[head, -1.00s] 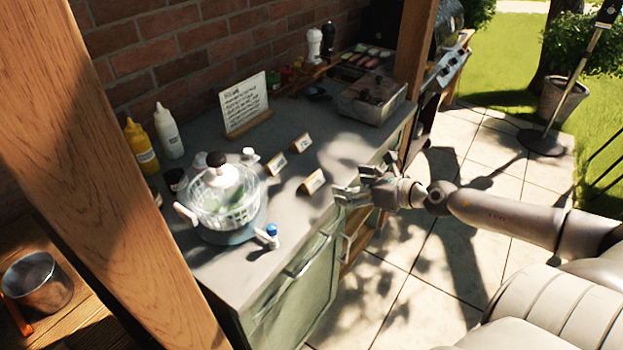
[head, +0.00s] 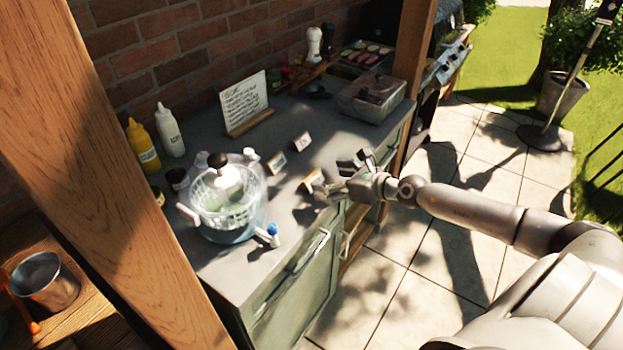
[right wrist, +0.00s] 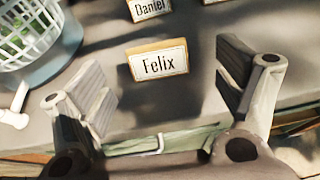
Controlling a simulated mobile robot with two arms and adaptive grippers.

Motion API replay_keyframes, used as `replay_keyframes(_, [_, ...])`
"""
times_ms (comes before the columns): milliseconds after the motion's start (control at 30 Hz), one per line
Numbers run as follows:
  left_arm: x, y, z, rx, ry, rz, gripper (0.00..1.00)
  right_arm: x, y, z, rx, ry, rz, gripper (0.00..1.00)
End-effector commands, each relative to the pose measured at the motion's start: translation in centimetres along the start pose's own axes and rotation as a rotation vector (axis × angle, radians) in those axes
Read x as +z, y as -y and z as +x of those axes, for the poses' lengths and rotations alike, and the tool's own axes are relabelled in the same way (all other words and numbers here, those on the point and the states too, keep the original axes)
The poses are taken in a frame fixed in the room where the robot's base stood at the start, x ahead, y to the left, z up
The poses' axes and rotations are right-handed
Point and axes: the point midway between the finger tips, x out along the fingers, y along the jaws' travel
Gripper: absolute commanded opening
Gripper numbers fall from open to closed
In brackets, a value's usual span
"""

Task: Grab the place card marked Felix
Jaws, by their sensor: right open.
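The place card marked Felix (right wrist: 158,65) stands on the grey counter in the right wrist view, a white label on a wooden block. In the head view this card (head: 313,180) stands near the counter's front edge, just left of my right gripper. My right gripper (head: 335,175) is open and empty. In the right wrist view its fingers (right wrist: 165,90) are spread, one to each side of the card and nearer the camera, not touching it. My left gripper is not in view.
The Daniel card (right wrist: 150,8) stands behind Felix; it also shows in the head view (head: 277,162). A third card (head: 302,141) is farther back.

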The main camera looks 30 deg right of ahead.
Motion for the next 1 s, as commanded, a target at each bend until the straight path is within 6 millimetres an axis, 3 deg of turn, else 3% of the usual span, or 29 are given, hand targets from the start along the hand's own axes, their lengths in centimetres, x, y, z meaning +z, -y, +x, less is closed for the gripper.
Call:
replay_keyframes(267, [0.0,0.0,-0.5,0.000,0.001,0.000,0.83,0.3,-0.1,1.0,0.000,0.002,0.001,0.88])
replay_keyframes(500, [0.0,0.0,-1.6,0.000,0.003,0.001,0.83,0.9,-0.5,3.6,0.001,0.004,0.004,0.88])
replay_keyframes(700, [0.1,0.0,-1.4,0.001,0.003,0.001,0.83,0.5,-0.4,5.5,0.001,0.001,0.002,0.88])
replay_keyframes(1000, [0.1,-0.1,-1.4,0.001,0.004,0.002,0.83,0.4,-0.4,5.7,0.001,-0.001,0.000,0.88])
